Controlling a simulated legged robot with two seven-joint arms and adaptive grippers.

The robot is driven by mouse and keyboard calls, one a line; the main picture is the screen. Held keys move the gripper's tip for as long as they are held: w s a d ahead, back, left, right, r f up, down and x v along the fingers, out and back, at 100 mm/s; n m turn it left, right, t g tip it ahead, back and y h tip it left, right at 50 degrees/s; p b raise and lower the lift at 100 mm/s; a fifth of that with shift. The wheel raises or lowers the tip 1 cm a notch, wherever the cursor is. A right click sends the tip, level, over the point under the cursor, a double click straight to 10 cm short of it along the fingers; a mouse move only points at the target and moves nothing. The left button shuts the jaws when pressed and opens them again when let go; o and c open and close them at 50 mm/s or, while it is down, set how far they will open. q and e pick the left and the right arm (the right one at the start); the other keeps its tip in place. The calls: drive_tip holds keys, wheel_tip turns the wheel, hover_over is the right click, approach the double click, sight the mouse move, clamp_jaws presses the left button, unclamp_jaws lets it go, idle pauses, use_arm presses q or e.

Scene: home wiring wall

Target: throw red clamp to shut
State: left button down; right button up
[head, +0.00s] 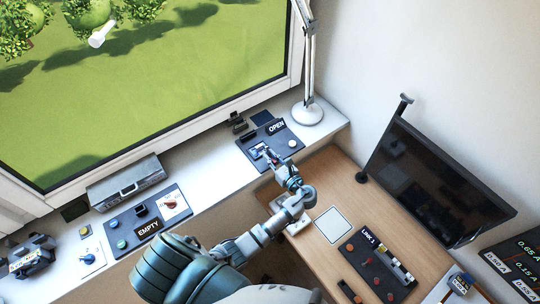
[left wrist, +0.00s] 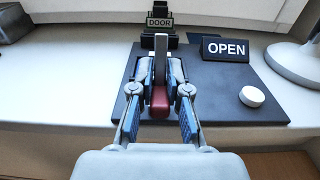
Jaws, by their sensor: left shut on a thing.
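The red clamp (left wrist: 160,101) shows in the left wrist view as a red-tipped grey lever standing on a dark panel (left wrist: 229,101). My left gripper (left wrist: 161,72) is shut on the clamp, with one blue-padded finger on each side of the lever. In the head view my left gripper (head: 270,156) reaches over the panel on the sill and mostly hides the clamp. A sign (left wrist: 226,49) on the panel reads OPEN. A DOOR label stands behind the lever. My right gripper is not in view.
A white knob (left wrist: 252,96) sits on the panel right of the clamp. A lamp (head: 307,112) stands right of the panel. Another panel (head: 120,224) with an EMPTY sign lies left along the sill. A dark monitor (head: 436,180) and a LINK 1 panel (head: 374,270) are on the desk.

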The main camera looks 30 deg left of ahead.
sight(268, 151)
use_arm(q)
drive_tip(key=shift+w+a+r+g+h+p, duration=0.1)
drive_tip(key=shift+r+g+h+p, duration=0.15)
drive_tip(key=shift+h+p, duration=0.85)
drive_tip(key=shift+w+a+r+g+h+p, duration=0.15)
drive_tip(key=shift+r+h+p, duration=0.15)
drive_tip(key=shift+p, duration=1.45)
drive_tip(key=shift+a+f+h+p, duration=0.1)
drive_tip(key=shift+f+h+p, duration=0.05)
drive_tip(key=shift+h+p, duration=0.15)
drive_tip(key=shift+w+a+f+g+h, duration=0.15)
drive_tip(key=shift+a+g+h, duration=0.1)
drive_tip(key=shift+g+h, duration=0.5)
drive_tip(key=h, duration=0.1)
drive_tip(key=g+h, duration=0.1)
drive_tip(key=h, duration=0.1)
drive_tip(key=shift+w+a+f+h, duration=0.15)
drive_tip(key=shift+w+a+h, duration=0.1)
drive_tip(key=shift+a, duration=0.15)
drive_tip(key=shift+w+a+f+g+h, duration=0.15)
drive_tip(key=shift+g+h, duration=0.1)
drive_tip(key=shift+h, duration=0.4)
drive_tip(key=shift+s+a+f+g+h, duration=0.1)
drive_tip(key=shift+g+h, duration=0.15)
drive_tip(key=shift+h, duration=0.45)
drive_tip(key=shift+w+a+f+g+h, duration=0.15)
drive_tip(key=shift+g+h, duration=0.1)
drive_tip(key=shift+h, duration=0.4)
drive_tip(key=shift+s, duration=0.1)
